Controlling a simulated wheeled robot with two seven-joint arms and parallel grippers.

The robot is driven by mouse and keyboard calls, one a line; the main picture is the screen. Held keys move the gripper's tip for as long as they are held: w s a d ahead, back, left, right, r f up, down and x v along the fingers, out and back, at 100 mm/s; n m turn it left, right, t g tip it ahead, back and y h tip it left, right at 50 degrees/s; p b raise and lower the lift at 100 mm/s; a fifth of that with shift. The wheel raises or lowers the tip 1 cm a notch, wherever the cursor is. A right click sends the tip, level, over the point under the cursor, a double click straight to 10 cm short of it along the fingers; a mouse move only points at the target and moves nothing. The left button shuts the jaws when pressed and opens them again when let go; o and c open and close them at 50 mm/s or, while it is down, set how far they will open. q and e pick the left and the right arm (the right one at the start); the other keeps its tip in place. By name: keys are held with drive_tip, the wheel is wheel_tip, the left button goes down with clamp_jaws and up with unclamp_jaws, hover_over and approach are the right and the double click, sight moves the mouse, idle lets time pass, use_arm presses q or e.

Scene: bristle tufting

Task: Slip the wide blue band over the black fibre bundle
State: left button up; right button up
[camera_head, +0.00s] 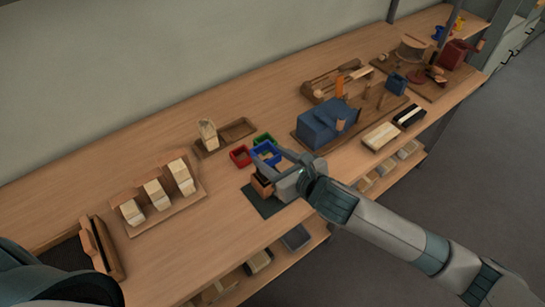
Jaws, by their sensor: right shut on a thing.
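The wide blue band (266,152) is an open rectangular ring near the middle of the head view. My right gripper (281,154) reaches in from the right and is shut on the band's right side. A small brown wooden block (262,186) stands on a dark green mat (258,205) just below the band in the picture. I cannot clearly make out the black fibre bundle; the band and gripper cover part of that spot. I cannot tell whether the band touches anything beneath it. My left gripper is out of view.
A red band (240,157) and a green band (263,140) lie close by. A tray of pale bundles (160,216) is at left, and a blue machine (326,122) on a board at right. The bench front, left of the mat, is clear.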

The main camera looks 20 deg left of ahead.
drive_tip(key=shift+f, duration=0.15)
drive_tip(key=shift+f+b, duration=0.75)
drive_tip(key=shift+f, duration=1)
drive_tip(key=shift+p, duration=0.3)
drive_tip(key=shift+f+b, duration=0.95)
drive_tip(key=shift+f, duration=1.2)
idle(0.4)
drive_tip(key=o, duration=1.6)
drive_tip(key=shift+c, duration=0.2)
drive_tip(key=shift+s+d, duration=0.1)
